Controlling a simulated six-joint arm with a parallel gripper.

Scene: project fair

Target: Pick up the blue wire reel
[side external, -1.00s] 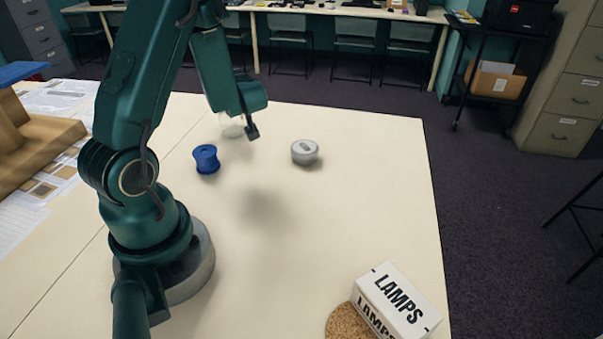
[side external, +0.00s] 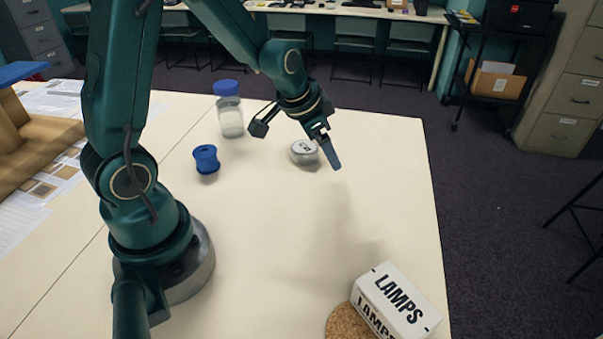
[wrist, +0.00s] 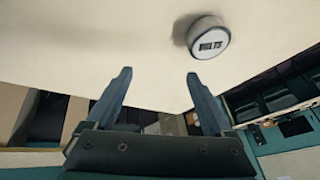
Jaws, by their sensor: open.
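The blue wire reel (side external: 206,159) stands upright on the pale table, left of the table's middle in the side view. It does not show in the wrist view. My gripper (side external: 298,147) is open and empty, in the air to the right of the reel and apart from it. In the side view its fingers overlap a round white tin with a dark label (side external: 304,151). In the wrist view my two fingers (wrist: 160,92) are spread with nothing between them, and the tin (wrist: 209,42) lies beyond them on the table.
A clear jar with a blue lid (side external: 230,112) stands just behind the reel. A white LAMPS box (side external: 397,300) and a cork disc (side external: 345,322) are at the front right. A wooden piece (side external: 40,145) and papers (side external: 28,205) lie at the left. The table's middle is clear.

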